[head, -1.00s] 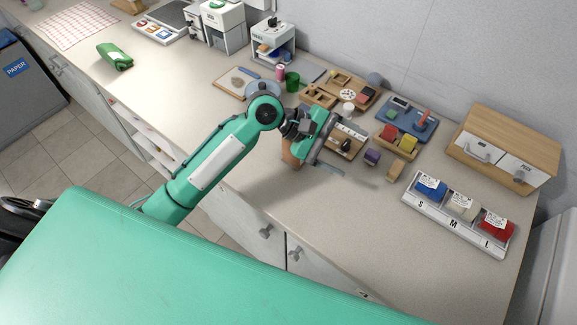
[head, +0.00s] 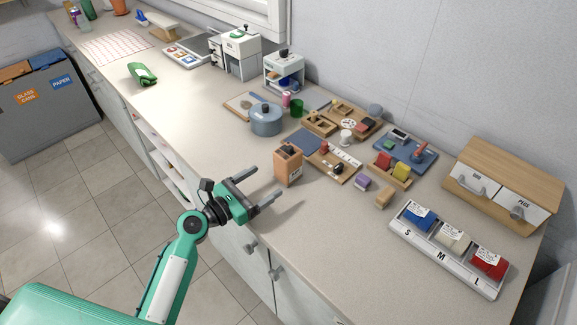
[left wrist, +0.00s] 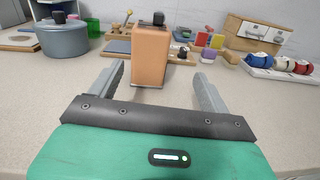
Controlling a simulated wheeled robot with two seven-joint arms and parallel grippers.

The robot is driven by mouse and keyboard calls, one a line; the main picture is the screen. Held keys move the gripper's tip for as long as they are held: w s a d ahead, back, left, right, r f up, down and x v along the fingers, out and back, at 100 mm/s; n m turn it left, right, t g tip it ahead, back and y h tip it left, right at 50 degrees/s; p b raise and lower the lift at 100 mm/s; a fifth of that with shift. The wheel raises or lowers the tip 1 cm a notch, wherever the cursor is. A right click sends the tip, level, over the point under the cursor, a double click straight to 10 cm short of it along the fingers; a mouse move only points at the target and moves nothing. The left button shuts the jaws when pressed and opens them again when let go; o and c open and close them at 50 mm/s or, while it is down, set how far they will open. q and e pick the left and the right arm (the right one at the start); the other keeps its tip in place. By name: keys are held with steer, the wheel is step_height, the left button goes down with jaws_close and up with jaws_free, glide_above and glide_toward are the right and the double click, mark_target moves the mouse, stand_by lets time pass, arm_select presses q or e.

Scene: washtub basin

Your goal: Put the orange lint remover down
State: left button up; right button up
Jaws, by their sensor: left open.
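An upright orange-brown block (head: 288,166) with a dark top stands on the counter near its front edge. It also shows in the left wrist view (left wrist: 151,55), straight ahead of the fingers. I cannot tell for sure that this is the lint remover; a smaller orange-red upright piece (head: 420,148) stands on a blue tray farther back. My left gripper (head: 262,188) is open and empty, in front of the block, with its fingers (left wrist: 160,85) apart and nothing between them. The block appears clear of the fingers. My right gripper is not in view.
A blue-grey pot (head: 266,119) stands behind the block to the left. Wooden trays with small parts fill the back. A purple block (head: 362,183), a tan piece (head: 384,198) and an S-M-L tray (head: 449,247) lie to the right. Front counter between is clear.

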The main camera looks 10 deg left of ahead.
mark_target(280, 169)
arm_select(q)
steer(key=shift+w+a+f+n+y, duration=0.25)
steer(key=shift+f+n+y, duration=0.15)
steer(key=shift+n, duration=0.1)
steer(key=shift+w+d+r+p, duration=0.2)
steer(key=shift+w+d+p, duration=0.1)
steer(key=shift+w+d, duration=0.15)
steer(key=p+x, duration=0.1)
steer(key=x, duration=0.4)
steer(key=shift+w, duration=0.5)
steer(key=shift+w+d, duration=0.4)
steer(key=shift+w, duration=0.3)
steer(key=p+x, duration=0.1)
steer(key=x, duration=0.2)
steer(key=shift+w, duration=0.35)
steer(key=shift+w+d, duration=0.2)
steer(key=shift+w, duration=0.05)
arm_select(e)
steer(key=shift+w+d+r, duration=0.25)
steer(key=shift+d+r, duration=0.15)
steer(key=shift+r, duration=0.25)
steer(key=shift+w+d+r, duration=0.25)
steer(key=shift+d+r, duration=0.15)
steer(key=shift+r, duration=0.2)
